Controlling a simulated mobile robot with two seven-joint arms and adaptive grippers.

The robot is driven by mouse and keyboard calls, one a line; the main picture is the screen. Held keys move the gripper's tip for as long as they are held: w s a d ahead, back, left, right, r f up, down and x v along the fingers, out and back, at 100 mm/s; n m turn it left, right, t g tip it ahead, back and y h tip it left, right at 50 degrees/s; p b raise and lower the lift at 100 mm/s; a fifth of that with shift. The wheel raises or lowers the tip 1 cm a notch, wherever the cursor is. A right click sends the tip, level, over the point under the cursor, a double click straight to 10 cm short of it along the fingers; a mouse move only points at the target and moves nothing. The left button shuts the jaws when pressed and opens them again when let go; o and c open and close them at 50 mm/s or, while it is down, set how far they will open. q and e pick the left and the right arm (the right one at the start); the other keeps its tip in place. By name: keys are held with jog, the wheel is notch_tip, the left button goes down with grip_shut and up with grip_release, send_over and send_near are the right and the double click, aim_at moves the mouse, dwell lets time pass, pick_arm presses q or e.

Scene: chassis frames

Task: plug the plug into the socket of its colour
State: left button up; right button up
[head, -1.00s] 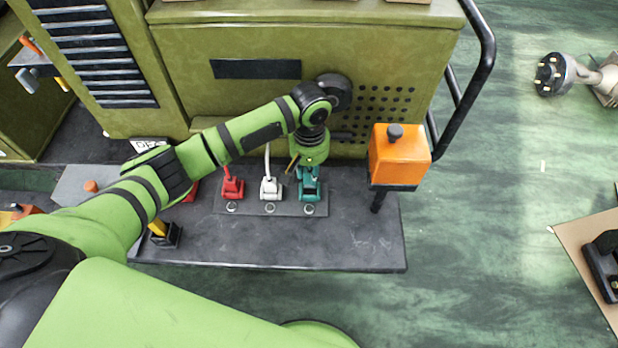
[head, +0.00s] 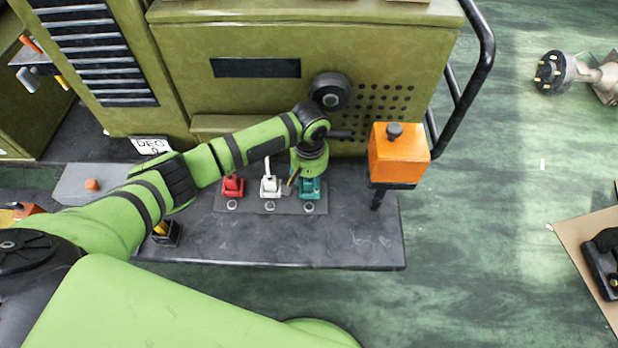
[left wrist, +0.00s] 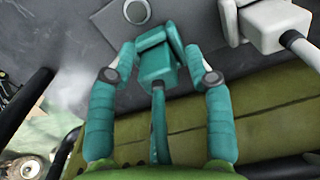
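A teal plug-like body with a teal cord (left wrist: 157,72) lies between the fingers of my left gripper (left wrist: 161,50) in the left wrist view. A gap shows between this body and the right finger, so the gripper looks open around it. In the head view my left gripper (head: 308,168) points down over the teal connector (head: 309,188), the rightmost of three on a dark plate. The white connector (head: 270,187) is left of it, and the red connector (head: 232,187) is farther left. Whether the teal body is seated in its socket cannot be told. My right gripper is not in view.
An orange box with a black knob (head: 399,155) stands right of the connectors. The olive machine cabinet (head: 255,110) rises behind, with a black handrail (head: 484,60) at its right. The grey ledge (head: 350,240) is bare in front of the connectors.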

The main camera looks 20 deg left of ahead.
aim_at(309, 180)
pick_arm(q)
notch_tip(309, 180, up, 12)
jog(key=b, duration=0.1)
jog(key=shift+r, duration=0.2)
dwell(0.3)
jog(key=shift+s+f, duration=0.1)
dwell(0.4)
